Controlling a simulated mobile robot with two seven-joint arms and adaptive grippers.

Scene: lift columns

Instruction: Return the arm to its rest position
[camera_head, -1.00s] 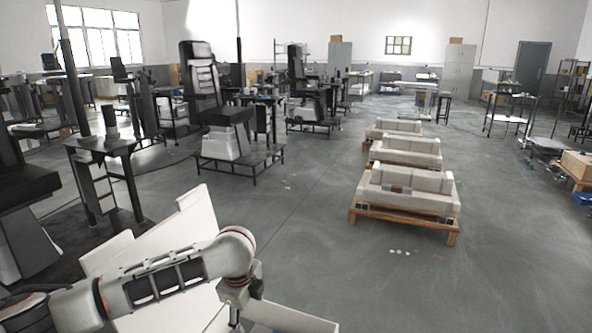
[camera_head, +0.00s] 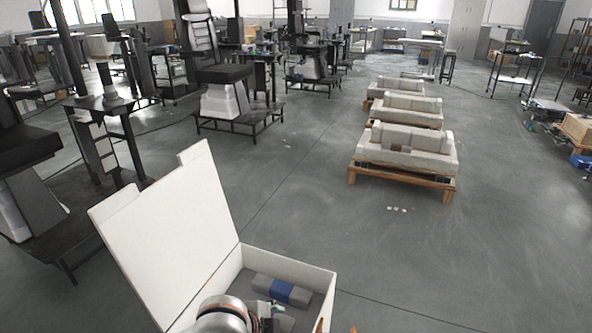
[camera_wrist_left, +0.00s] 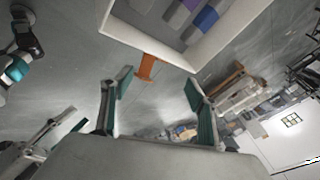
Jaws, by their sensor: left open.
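My left arm shows at the bottom edge of the head view, where a rounded pale joint (camera_head: 222,314) overlaps the front of an open white box (camera_head: 175,235). In the left wrist view, my left gripper (camera_wrist_left: 158,96) has its two teal-padded fingers wide apart with nothing between them. The box rim (camera_wrist_left: 225,50) is beyond the fingertips, at the top. Pale, finger-like parts (camera_wrist_left: 50,135) show at the lower left of the wrist view; I cannot tell whether they are my right gripper.
The box holds grey blocks, one with a blue band (camera_head: 281,291). An orange part (camera_wrist_left: 148,67) juts from the box's outer side. Wooden pallets with pale foam-like loads (camera_head: 405,150) stand at the right. Black seat stands (camera_head: 215,75) are at the left.

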